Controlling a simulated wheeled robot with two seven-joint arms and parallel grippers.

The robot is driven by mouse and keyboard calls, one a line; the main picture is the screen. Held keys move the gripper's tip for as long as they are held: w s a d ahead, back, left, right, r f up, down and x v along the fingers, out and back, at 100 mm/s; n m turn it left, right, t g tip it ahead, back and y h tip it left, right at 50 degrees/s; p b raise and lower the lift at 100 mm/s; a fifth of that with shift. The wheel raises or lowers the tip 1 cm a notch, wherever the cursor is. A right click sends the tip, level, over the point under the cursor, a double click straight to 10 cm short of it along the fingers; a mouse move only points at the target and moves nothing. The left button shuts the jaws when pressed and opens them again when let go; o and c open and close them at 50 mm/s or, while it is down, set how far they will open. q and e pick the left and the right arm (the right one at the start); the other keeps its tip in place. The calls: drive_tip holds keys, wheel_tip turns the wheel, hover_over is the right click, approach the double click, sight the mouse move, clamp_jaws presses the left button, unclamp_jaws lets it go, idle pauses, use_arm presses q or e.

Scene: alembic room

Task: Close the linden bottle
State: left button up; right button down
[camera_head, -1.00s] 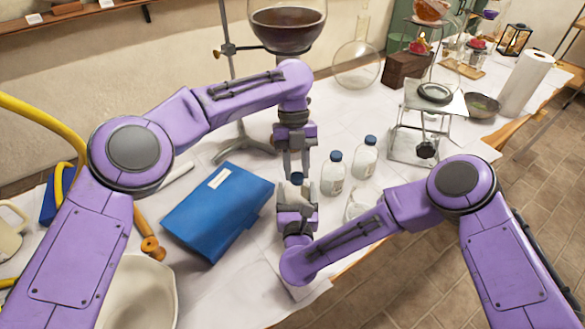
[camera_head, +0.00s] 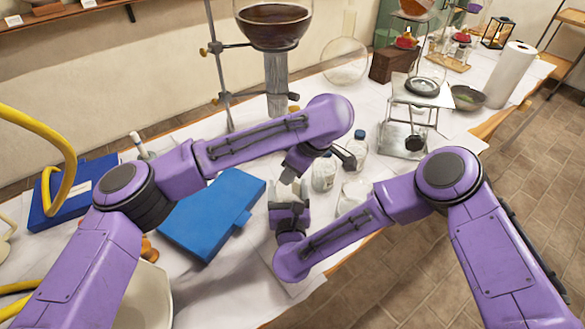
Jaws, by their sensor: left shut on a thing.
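My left gripper (camera_head: 291,180) is tilted, its fingers coming down from the upper right over my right gripper. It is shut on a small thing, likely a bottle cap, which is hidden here. My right gripper (camera_head: 289,205) points up from below, just under the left fingertips. The small bottle seen between the grippers before is now mostly hidden, so I cannot tell how the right jaws stand. No label reading linden is legible.
A blue folder or book (camera_head: 212,212) lies left of the grippers. A glass dish (camera_head: 353,194) is close to my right forearm. A metal stand (camera_head: 408,125) is beyond the bottles, and a large flask (camera_head: 274,25) of dark liquid hangs at the back.

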use_arm(q)
drive_tip(key=shift+f+m, duration=0.1)
drive_tip(key=shift+m, duration=0.2)
use_arm(e)
drive_tip(key=shift+w+r, duration=0.1)
drive_tip(key=shift+w, duration=0.1)
use_arm(q)
drive_tip(key=o, duration=1)
drive_tip(key=shift+w, duration=0.1)
drive_tip(key=shift+r, duration=2.35)
use_arm(e)
drive_tip(key=shift+s, duration=0.1)
use_arm(q)
drive_tip(key=shift+c, duration=0.4)
